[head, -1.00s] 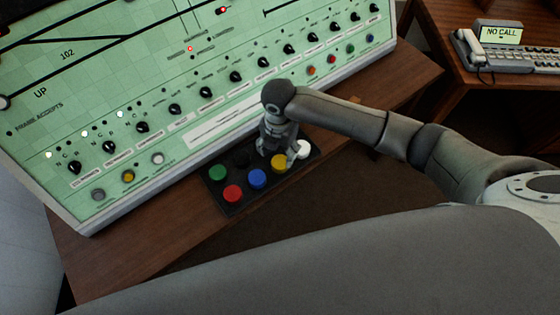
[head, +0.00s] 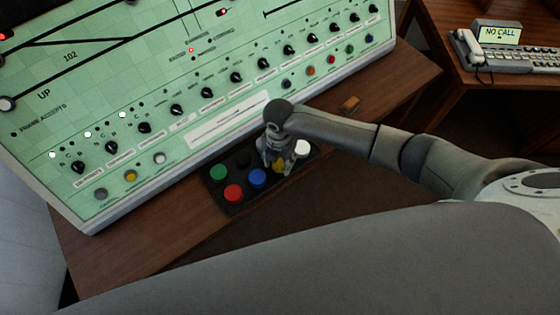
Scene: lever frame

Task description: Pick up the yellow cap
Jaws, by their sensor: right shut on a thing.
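The yellow cap (head: 279,168) sits at the front right part of a black tray (head: 213,196) on the wooden desk. My right gripper (head: 277,163) points down over it, with its fingers closed around the cap, which they partly hide. I cannot tell whether the cap is lifted off the tray. My left gripper is not in view.
The tray also holds a green cap (head: 218,172), a red cap (head: 233,192), a blue cap (head: 257,178), a black cap (head: 242,158) and a white cap (head: 302,148). A green control panel (head: 190,95) rises behind the tray. A telephone (head: 472,47) stands at the upper right.

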